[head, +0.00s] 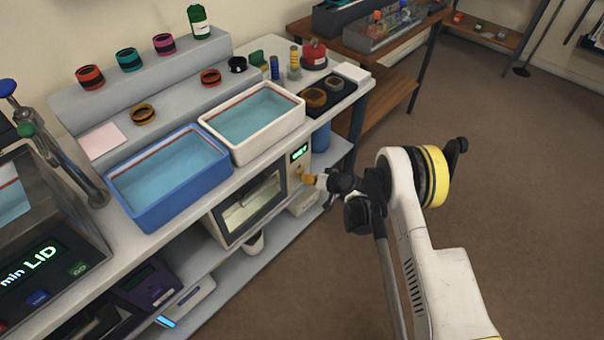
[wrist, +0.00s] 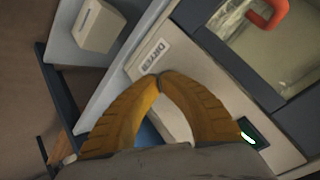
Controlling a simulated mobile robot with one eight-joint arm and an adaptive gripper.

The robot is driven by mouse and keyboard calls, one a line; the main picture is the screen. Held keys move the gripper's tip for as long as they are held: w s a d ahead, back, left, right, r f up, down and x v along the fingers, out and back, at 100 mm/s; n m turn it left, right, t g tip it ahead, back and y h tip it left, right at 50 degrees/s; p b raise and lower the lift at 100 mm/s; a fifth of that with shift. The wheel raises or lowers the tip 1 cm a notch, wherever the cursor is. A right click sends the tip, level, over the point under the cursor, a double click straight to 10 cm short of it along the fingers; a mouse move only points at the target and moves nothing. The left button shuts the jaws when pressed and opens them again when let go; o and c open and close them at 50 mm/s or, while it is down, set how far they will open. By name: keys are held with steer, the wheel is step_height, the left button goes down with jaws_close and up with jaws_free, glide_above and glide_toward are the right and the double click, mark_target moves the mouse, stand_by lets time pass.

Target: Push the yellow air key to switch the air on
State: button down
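The dryer (head: 245,207) is a pale cabinet with a windowed door under the bench top, and its narrow control panel is at its right end. In the wrist view the panel (wrist: 150,89) carries a "DRYER" label. My gripper (head: 306,178) is at this panel, below the lit green display. In the wrist view the two yellow-orange fingers of my gripper (wrist: 160,75) meet at their tips, with nothing visible between them. I cannot make out the yellow air key apart from the yellow fingers; the fingers may hide it. I cannot tell whether the tips touch the panel.
A white basin (head: 296,124) and a blue basin (head: 147,215) of water stand on the bench above the dryer. A white box (wrist: 98,26) is near the panel. Open floor is at the right.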

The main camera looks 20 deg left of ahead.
steer(key=s+d, duration=0.2)
steer(key=d, duration=0.3)
steer(key=shift+s+d, duration=0.2)
steer(key=shift+d, duration=0.05)
stand_by(1.5)
